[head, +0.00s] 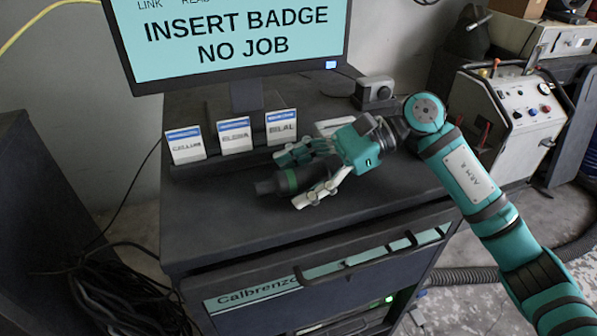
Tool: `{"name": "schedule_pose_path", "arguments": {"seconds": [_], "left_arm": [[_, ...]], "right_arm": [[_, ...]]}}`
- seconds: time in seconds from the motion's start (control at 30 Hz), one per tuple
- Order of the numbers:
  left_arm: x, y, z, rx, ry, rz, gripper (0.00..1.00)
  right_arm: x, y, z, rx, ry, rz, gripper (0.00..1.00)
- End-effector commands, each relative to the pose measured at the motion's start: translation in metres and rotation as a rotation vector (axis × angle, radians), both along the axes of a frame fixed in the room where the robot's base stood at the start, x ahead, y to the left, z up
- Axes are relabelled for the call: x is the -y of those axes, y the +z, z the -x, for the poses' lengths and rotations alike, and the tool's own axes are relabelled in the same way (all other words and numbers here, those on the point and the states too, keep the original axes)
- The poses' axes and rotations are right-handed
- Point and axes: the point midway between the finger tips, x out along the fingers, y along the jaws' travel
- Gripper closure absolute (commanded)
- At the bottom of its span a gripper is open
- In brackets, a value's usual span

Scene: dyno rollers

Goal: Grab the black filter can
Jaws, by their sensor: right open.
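A dark cylinder with a green band, apparently the black filter can (270,186), lies on its side on the dark top of the cabinet (205,225). Its narrower end points left. My right gripper (290,181) reaches in from the right with its fingers open, one on the far side of the can and one on the near side. The can's right part is partly hidden by the gripper. I cannot tell whether the fingers touch it. My left gripper is not in view.
Several badges (235,136) stand in a rack behind the can. A monitor (235,40) reading "INSERT BADGE NO JOB" rises behind them. A small grey device (375,92) sits at the back right. The cabinet's front left top is clear. A machine with a control panel (520,115) stands right.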

Motion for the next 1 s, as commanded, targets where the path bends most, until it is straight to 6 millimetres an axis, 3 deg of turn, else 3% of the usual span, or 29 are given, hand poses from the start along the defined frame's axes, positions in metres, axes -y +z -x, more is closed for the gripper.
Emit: {"name": "schedule_pose_path", "arguments": {"seconds": [0.13,0.6,1.0], "left_arm": [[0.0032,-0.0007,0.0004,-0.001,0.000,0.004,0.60],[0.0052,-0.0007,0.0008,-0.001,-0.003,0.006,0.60],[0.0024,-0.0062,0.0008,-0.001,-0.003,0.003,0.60]], "right_arm": [[0.0003,-0.0005,-0.0002,0.000,0.000,0.000,0.34],[0.0006,0.0002,-0.0005,0.000,-0.001,0.000,0.94],[0.0005,0.0076,-0.0009,0.005,0.000,0.000,0.94]]}}
